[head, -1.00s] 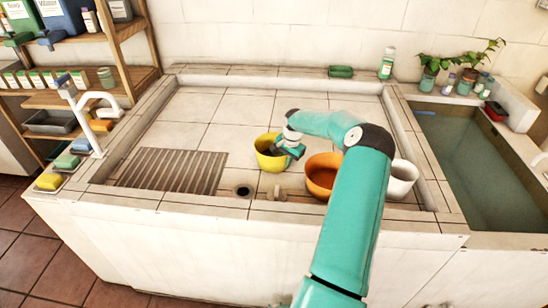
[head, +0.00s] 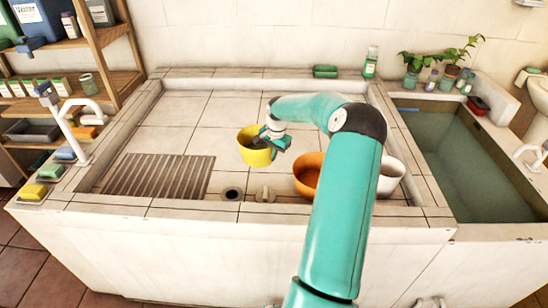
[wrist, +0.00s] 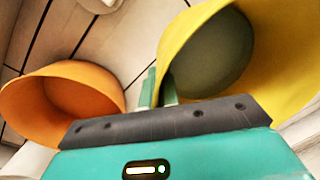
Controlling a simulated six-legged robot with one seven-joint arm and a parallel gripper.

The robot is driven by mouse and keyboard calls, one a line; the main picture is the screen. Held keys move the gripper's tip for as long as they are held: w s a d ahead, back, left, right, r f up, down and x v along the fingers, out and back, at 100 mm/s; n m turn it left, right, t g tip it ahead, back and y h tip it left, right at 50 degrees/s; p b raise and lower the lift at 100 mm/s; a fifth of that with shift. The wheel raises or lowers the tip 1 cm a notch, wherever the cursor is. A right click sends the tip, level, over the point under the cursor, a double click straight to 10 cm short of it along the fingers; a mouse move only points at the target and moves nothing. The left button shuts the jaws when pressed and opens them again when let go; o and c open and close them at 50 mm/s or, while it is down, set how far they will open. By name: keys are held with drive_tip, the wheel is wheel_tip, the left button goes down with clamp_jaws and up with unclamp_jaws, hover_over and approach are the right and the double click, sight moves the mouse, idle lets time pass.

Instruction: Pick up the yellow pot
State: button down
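The yellow pot (head: 254,150) is in the middle of the head view, over the tiled basin floor. It fills the upper right of the wrist view (wrist: 270,50), its mouth partly showing. My gripper (head: 270,141) is at its right-hand rim. In the wrist view the two teal fingers (wrist: 158,88) stand on either side of the pot's wall, close together on it. The pot appears held slightly above the basin floor; the gap beneath it is hard to see.
An orange pot (head: 307,172) stands close to the right, partly behind my arm, with a white pot (head: 391,174) beyond. A drain hole (head: 232,193) and a slatted grate (head: 160,174) lie left. The basin's back-left floor is clear. A water-filled trough (head: 450,150) is at the right.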

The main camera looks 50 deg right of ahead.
drive_tip(key=s+a+r, duration=0.4)
drive_tip(key=a+r, duration=0.2)
drive_tip(key=a, duration=0.4)
drive_tip(key=shift+s+r, duration=0.25)
drive_tip(key=shift+w+a, duration=0.1)
drive_tip(key=shift+w, duration=0.05)
idle(1.3)
